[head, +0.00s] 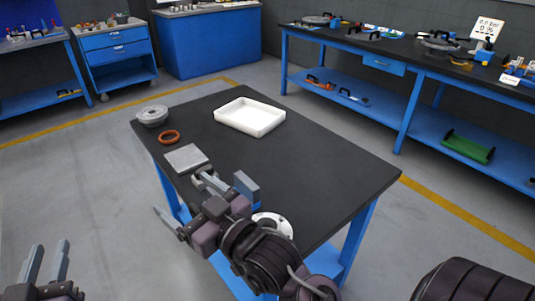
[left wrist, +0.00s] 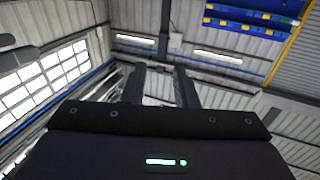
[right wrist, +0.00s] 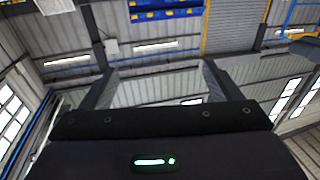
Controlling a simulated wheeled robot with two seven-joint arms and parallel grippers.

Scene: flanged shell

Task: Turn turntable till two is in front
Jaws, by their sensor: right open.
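A round white disc with dark marks (head: 284,222), which looks like the turntable, lies at the near edge of the black table. My right arm hides much of it and I cannot read any number on it. My right gripper (head: 202,193) is open and empty, its fingers spread wide in front of the table's left side. Its fingers also show wide apart in the right wrist view (right wrist: 155,85), against the ceiling. My left gripper (head: 46,262) is open and empty at the lower left, away from the table. Its fingers show apart in the left wrist view (left wrist: 160,85).
The table (head: 325,165) also holds a white tray (head: 278,122), a grey round flanged part (head: 152,115), an orange ring (head: 169,137) and a grey square plate (head: 186,158). A grey part (head: 205,182) is partly hidden by my right gripper. The table's right side is clear. Blue benches stand behind.

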